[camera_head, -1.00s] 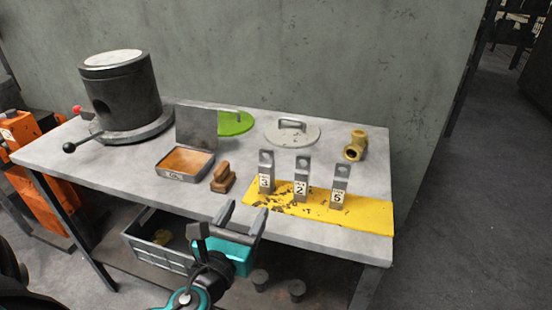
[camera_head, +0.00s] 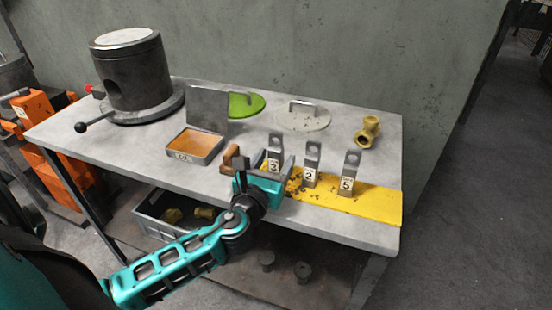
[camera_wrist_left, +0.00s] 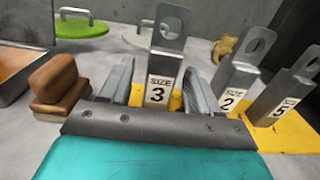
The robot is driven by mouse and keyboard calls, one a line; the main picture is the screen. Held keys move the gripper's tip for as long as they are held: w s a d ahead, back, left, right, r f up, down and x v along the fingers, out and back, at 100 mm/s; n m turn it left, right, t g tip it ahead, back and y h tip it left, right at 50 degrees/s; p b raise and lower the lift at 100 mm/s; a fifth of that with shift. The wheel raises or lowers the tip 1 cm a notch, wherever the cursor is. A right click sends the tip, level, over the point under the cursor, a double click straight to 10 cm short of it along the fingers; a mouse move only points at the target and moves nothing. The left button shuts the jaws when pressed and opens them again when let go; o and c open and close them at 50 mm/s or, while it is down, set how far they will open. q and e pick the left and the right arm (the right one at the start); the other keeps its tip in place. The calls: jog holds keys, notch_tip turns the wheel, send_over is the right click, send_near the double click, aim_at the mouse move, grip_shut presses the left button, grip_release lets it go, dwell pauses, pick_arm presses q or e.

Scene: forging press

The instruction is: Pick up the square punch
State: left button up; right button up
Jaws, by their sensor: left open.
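Three upright grey metal punches with square-looking shanks and a hole through the top stand on a yellow plate (camera_head: 375,205). They are the size 3 punch (camera_head: 274,147), the size 2 punch (camera_head: 312,160) and the size 5 punch (camera_head: 350,173). In the left wrist view the size 3 punch (camera_wrist_left: 166,54) shows between the fingers, with the size 2 punch (camera_wrist_left: 232,75) and size 5 punch (camera_wrist_left: 287,92) to its right. My left gripper (camera_head: 264,170) is open and empty, low at the table's front edge, facing the size 3 punch. Contact cannot be told. My right gripper is out of view.
A brown wooden block (camera_head: 228,158) sits close left of my left gripper. Behind are an open tin (camera_head: 203,145), a green lid (camera_head: 244,108), a grey lid (camera_head: 300,118) and a brass fitting (camera_head: 367,132). A dark cylindrical pot (camera_head: 128,75) stands back left.

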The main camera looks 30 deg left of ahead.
aim_at(279, 153)
pick_arm(q)
jog(key=shift+x, duration=1.55)
grip_shut()
jog(key=shift+r, duration=0.15)
